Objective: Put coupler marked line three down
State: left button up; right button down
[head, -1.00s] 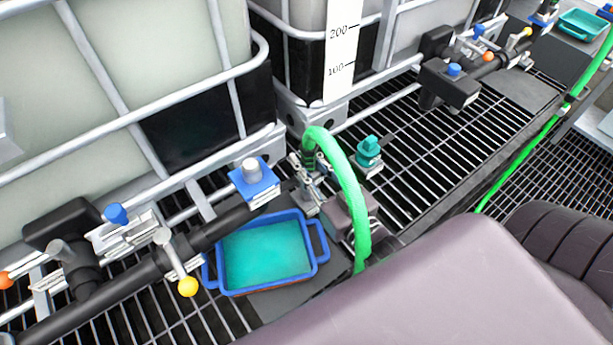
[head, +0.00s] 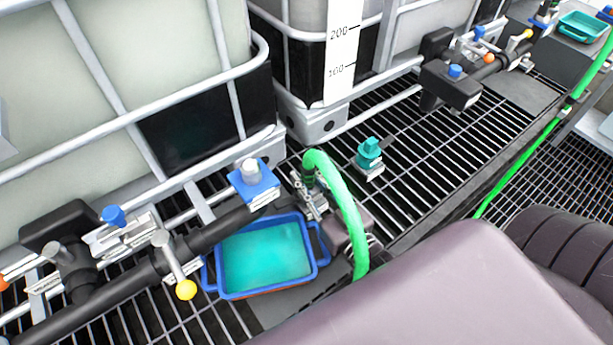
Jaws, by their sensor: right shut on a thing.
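The green hose (head: 347,200) arches up and bends down into a darker green coupler end (head: 308,178). No line marking is legible on it. My right gripper (head: 312,196) is shut on this coupler end with its metal fingers, just right of the blue tray's upper right corner. The gripper body lies below and right of the fingers, partly behind the hose. The lower end of the coupler is hidden by the fingers, so I cannot tell whether it touches anything. My left gripper is not in view.
A blue tray (head: 218,268) with teal liquid stands left of the gripper. A black pipe with a yellow-tipped lever (head: 186,289) runs past it. A blue fitting with a pale knob (head: 250,185) and a teal-capped piece (head: 369,155) stand nearby. Open grating (head: 440,150) extends right.

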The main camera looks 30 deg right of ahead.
jog(key=shift+f, duration=0.15)
jog(key=c, duration=1.7)
grip_release()
jog(key=shift+c, duration=0.2)
jog(key=shift+r, duration=0.3)
jog(key=shift+r+p, duration=0.3)
jog(key=shift+r, duration=0.15)
jog(key=s+b, duration=0.1)
jog(key=s, duration=1.1)
jog(key=shift+d+f+b, duration=0.15)
jog(key=shift+d+b, duration=0.2)
jog(key=shift+d, duration=0.1)
